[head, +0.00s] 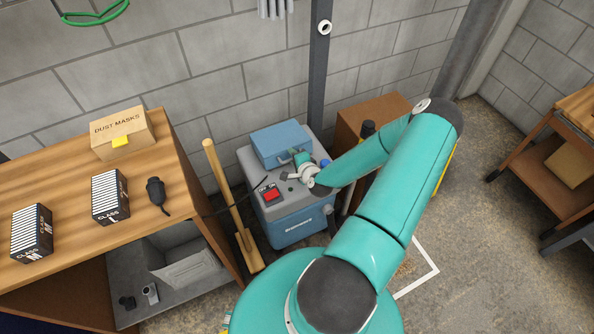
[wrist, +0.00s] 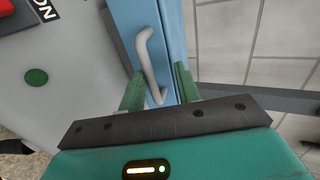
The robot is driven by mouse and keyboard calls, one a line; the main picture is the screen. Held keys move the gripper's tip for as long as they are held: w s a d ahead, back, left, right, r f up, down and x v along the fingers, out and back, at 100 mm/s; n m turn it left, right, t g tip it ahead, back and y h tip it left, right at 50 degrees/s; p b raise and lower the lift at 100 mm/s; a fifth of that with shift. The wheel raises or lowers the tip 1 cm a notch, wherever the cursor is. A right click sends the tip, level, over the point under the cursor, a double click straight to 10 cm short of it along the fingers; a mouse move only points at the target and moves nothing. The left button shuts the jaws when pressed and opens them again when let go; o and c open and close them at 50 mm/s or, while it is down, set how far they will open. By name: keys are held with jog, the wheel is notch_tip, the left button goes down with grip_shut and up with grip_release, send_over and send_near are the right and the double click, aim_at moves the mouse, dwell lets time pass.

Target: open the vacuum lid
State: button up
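The vacuum is a blue and grey box-shaped machine (head: 303,222) on the floor by the wall. Its lid (head: 280,143) is a blue raised block on top, and it looks closed. A light grey bar handle (wrist: 150,62) on the lid's side shows in the wrist view. My gripper (wrist: 158,86) is open, with one green finger on each side of the handle's near end. I cannot tell whether either finger touches it. In the head view my gripper and wrist are at the lid's front, and the arm partly hides the machine's right side.
A red on/off switch (head: 271,195) is on the vacuum's top. A workbench (head: 62,200) with boxes stands at the left. A brown box (head: 372,112) is behind my arm. Open floor (head: 490,240) lies to the right.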

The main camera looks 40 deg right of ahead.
jog(key=shift+s+a+f+t+h, duration=0.2)
jog(key=shift+f+t, duration=0.25)
jog(key=shift+f, duration=0.4)
jog(key=shift+s+d+f+t+h, duration=0.1)
jog(key=shift+s+f+t, duration=0.35)
jog(key=shift+f, duration=0.4)
jog(key=shift+s+a+f+t+h, duration=0.15)
jog(key=shift+f+t, duration=0.35)
jog(key=shift+f, duration=0.35)
jog(key=shift+s+a+r, duration=0.1)
jog(key=shift+s+r, duration=0.05)
jog(key=shift+s, duration=0.25)
